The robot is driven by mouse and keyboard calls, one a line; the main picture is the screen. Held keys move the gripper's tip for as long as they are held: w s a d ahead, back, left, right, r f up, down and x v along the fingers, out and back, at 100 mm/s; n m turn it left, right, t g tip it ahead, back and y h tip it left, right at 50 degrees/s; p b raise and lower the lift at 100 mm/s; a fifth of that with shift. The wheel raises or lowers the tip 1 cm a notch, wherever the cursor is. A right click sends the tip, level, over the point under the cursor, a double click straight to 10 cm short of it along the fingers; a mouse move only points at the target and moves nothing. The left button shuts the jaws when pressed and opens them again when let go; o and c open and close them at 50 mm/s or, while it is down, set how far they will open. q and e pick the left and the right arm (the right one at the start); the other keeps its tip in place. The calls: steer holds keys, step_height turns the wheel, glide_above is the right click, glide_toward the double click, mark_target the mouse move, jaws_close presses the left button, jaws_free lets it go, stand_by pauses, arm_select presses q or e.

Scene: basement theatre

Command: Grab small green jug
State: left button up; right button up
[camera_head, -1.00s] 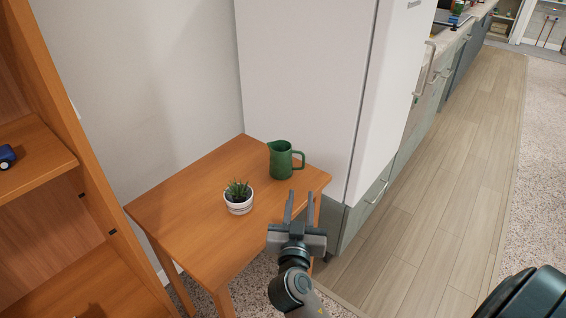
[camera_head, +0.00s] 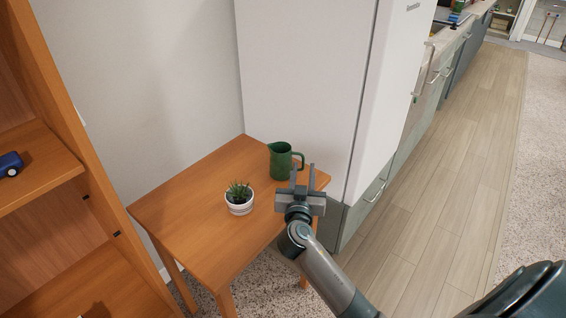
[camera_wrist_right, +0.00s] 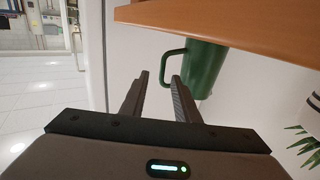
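The small green jug (camera_head: 280,162) stands upright on the wooden side table's far right part, its handle facing right. My right gripper (camera_head: 302,172) is at the table's right edge, just right of and nearer than the jug, with its two fingers apart and nothing between them. The right wrist view appears upside down. In it the jug (camera_wrist_right: 205,68) and its handle lie just beyond the fingertips of the open gripper (camera_wrist_right: 158,78). Whether the fingers touch the handle cannot be told. My left gripper is not in view.
A potted succulent (camera_head: 239,203) in a white striped pot stands on the wooden table (camera_head: 195,190), left of the jug. A white fridge (camera_head: 300,80) rises behind the table. A wooden shelf (camera_head: 50,170) with a blue toy car (camera_head: 10,164) is at left. Floor at right is clear.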

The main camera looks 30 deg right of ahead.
mark_target(303, 162)
stand_by(0.3)
steer(key=shift+w+d, duration=0.15)
steer(key=shift+w, duration=0.1)
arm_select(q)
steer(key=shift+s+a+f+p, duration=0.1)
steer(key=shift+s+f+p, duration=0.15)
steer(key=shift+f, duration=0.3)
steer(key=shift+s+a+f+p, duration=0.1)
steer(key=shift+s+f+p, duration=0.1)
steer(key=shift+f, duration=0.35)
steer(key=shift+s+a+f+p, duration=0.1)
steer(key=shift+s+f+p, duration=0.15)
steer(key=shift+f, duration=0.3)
arm_select(e)
steer(key=shift+x, duration=2.25)
steer(key=shift+w, duration=0.1)
jaws_close()
